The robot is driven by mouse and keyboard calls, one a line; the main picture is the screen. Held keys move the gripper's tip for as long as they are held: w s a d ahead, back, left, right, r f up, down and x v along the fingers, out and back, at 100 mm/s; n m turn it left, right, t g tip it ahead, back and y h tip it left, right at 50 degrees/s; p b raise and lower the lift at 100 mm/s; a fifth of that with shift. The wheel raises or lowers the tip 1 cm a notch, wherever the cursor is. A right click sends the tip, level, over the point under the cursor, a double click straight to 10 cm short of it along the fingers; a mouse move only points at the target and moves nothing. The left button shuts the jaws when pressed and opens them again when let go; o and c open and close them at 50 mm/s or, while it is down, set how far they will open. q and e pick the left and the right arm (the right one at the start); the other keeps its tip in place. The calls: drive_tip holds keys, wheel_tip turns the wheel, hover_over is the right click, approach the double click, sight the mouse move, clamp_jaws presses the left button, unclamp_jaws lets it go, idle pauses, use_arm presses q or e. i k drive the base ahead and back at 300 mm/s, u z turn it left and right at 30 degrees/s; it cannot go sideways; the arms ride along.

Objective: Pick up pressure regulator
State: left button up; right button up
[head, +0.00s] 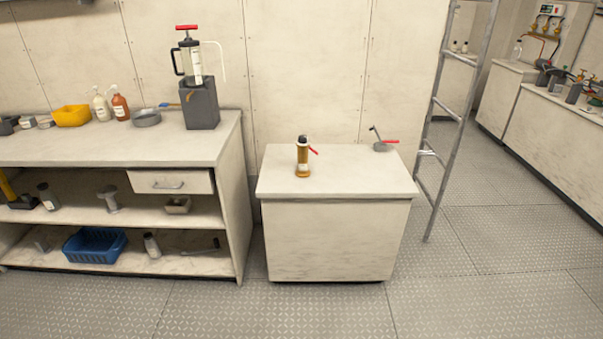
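No part that I can surely name as the pressure regulator stands out. Small fittings with coloured knobs (577,80) sit on the long counter at the far right, too small to tell apart. On the low white cabinet (336,235) stands an upright amber-bottomed device (303,160) with a black top and a red lever. A grey fitting with a red handle (383,145) lies near that cabinet's back right corner. Neither of my grippers is in view.
A metal ladder (436,150) stands right of the cabinet. A shelved workbench (120,150) at left holds bottles, a yellow bin (72,115), a blue basket (95,245) and a hand pump (193,60). The foreground floor (290,310) is clear.

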sight(303, 171)
drive_tip(key=z, duration=0.6)
drive_tip(key=i, duration=0.55)
drive_tip(key=z, duration=1)
drive_tip(key=i, duration=2.35)
drive_tip(key=u, duration=1.45)
drive_tip(key=i, duration=0.6)
drive_tip(key=u, duration=0.7)
